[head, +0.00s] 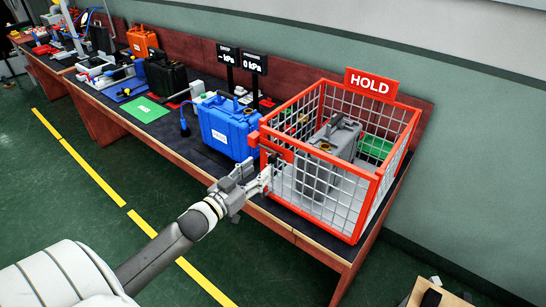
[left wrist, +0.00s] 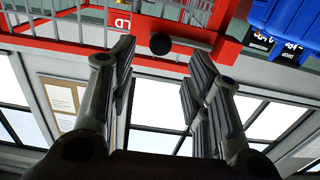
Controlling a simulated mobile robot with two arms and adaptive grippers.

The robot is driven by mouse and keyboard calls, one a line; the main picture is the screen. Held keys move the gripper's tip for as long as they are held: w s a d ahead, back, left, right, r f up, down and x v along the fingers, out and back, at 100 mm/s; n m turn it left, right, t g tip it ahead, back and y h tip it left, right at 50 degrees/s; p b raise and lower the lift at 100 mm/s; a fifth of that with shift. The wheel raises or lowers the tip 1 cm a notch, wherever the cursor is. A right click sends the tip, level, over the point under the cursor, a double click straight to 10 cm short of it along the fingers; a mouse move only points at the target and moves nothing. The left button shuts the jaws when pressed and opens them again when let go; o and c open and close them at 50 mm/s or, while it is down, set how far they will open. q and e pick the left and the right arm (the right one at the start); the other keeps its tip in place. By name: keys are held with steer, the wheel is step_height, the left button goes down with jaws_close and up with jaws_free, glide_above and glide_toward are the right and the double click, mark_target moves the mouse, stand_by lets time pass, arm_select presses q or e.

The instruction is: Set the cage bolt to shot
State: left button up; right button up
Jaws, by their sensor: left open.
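The red-framed cage (head: 321,226) with white mesh stands at the right end of the bench, under a red HOLD sign (head: 370,83). Its bolt (head: 272,158) is at the near left corner, small and dark in the head view. In the left wrist view the bolt's round black knob (left wrist: 160,43) shows in front of a grey rod on the red frame. My left gripper (head: 264,182) is open beside that corner. In the left wrist view its fingers (left wrist: 162,75) stand to either side of the knob, apart from it. I cannot tell the bolt's position. My right gripper is not in view.
A grey case (head: 342,136) sits inside the cage. A blue case (head: 228,128) stands on the bench just left of the cage, near my gripper. Black pressure displays (head: 254,63) rise behind it. Open floor lies in front of the bench.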

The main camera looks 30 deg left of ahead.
mark_target(271, 160)
arm_select(q)
steer(key=shift+w+d+p, duration=0.15)
steer(key=shift+w+p, duration=0.2)
steer(key=shift+w, duration=1.6)
steer(key=shift+w+d+p, duration=0.15)
steer(key=shift+w+p, duration=0.15)
steer(key=shift+w, duration=1.65)
jaws_close()
